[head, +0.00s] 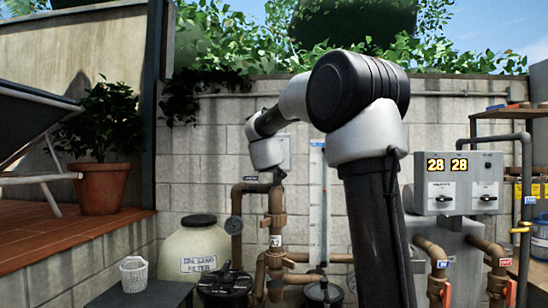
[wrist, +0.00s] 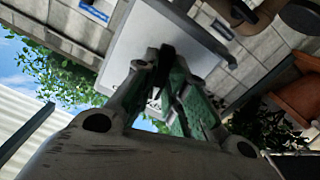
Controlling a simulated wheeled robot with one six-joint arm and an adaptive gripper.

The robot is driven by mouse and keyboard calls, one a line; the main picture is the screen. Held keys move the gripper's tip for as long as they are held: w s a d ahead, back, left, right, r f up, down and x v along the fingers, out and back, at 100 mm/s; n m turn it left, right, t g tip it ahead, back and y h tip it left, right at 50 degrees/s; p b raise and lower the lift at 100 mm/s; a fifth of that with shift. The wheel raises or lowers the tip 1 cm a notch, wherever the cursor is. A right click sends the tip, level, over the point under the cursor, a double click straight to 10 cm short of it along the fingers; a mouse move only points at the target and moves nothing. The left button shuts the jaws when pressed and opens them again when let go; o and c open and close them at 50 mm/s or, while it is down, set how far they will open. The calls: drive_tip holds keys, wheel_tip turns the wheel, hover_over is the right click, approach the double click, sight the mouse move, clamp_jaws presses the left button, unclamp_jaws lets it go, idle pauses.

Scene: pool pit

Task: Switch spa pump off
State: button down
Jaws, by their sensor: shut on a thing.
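In the wrist view my gripper (wrist: 172,78) has its green-padded fingers close together at the face of a pale grey box (wrist: 132,42). A dark switch handle (wrist: 167,54) shows at the fingertips, and the fingers are shut on it. Most of the handle and the lettering beside it are hidden by the fingers, so its setting cannot be read. In the head view part of the pale box (head: 285,146) shows on the block wall behind my arm's end. My arm hides the fingers there.
A grey control panel (head: 462,173) with two 28 displays and two dark knobs stands at right. Pipes with valves (head: 275,222), a sand filter (head: 200,242) and a dark pump lid (head: 225,282) are below my arm. A potted plant (head: 102,187) stands at left.

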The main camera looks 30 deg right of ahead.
drive_tip(key=n, duration=1.5)
drive_tip(key=c, duration=1.4)
unclamp_jaws()
drive_tip(key=shift+o, duration=0.2)
drive_tip(key=v, duration=0.7)
